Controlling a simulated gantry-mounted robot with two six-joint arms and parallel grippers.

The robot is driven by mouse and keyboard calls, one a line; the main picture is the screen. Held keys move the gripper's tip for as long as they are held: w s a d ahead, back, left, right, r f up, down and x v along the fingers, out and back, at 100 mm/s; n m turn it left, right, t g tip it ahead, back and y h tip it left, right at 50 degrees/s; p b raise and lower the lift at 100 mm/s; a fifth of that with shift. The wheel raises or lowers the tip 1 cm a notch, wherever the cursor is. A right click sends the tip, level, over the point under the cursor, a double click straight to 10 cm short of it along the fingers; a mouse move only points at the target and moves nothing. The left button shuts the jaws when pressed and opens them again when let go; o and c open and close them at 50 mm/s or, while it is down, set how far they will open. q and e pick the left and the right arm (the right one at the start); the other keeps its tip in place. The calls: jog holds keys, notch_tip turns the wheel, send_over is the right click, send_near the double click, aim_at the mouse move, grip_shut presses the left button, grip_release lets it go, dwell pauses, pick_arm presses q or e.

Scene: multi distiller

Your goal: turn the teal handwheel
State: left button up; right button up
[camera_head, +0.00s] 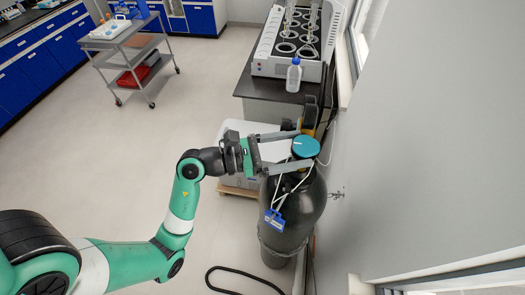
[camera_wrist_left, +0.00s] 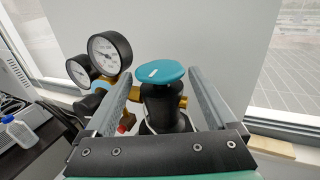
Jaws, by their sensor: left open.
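The teal handwheel (camera_head: 307,147) sits on top of a dark gas cylinder (camera_head: 289,215) by the right wall in the head view. In the left wrist view the handwheel (camera_wrist_left: 160,75) is a round teal cap with a white mark, on a black valve body. My left gripper (camera_head: 299,149) is open, with one finger on each side of the handwheel. In the left wrist view my left gripper (camera_wrist_left: 160,82) shows gaps between its fingers and the wheel's rim. My right gripper is in neither view.
Two pressure gauges (camera_wrist_left: 108,51) with brass fittings (camera_wrist_left: 182,103) stand close beside the valve. A blue tag (camera_head: 274,218) hangs on the cylinder. A bench with a white apparatus (camera_head: 268,66) and a bottle (camera_head: 293,75) is behind. Open floor lies left of the cylinder.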

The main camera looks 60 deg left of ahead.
pick_arm(q)
jog(key=b+v, duration=0.1)
jog(key=v, duration=0.9)
jog(key=shift+s, duration=0.25)
jog(key=shift+d, duration=0.1)
